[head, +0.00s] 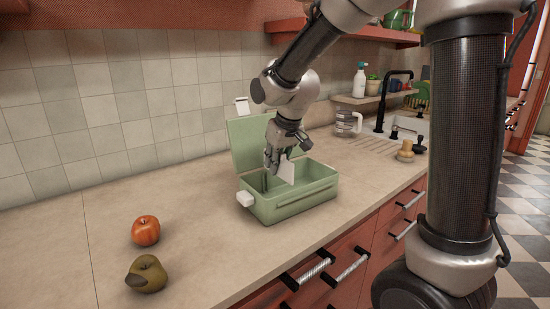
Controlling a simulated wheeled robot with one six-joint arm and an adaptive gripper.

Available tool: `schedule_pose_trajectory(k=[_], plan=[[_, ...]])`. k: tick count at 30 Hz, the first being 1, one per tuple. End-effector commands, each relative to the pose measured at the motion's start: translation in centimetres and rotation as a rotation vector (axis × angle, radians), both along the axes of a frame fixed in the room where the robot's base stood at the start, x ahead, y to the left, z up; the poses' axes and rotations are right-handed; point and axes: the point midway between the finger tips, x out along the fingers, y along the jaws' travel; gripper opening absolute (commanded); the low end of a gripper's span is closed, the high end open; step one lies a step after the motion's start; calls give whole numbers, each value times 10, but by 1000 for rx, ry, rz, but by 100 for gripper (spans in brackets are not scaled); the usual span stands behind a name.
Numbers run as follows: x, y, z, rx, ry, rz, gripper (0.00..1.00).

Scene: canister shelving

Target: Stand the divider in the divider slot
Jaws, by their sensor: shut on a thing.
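A green box (291,209) stands on the counter with its lid (249,140) raised at the back. My gripper (278,166) is above the open box, pointing down, and is shut on the divider (287,172), a thin white plate. The divider is roughly upright and tilted a little in the picture. Its lower edge is at or inside the box opening; I cannot tell whether it touches anything. The divider slot is not visible, hidden by the box wall and my gripper.
A red apple (146,230) and a green-brown fruit (147,273) lie on the counter (190,243) at the front left. A clear pitcher (348,122), a soap bottle (359,80) and a black tap (394,98) stand behind to the right.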

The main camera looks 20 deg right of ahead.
Motion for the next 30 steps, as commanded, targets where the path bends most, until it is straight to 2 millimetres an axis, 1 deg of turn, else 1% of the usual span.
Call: schedule_pose_trajectory(k=[30], plan=[[-1, 0, -57, -1, 2, 0, 0]])
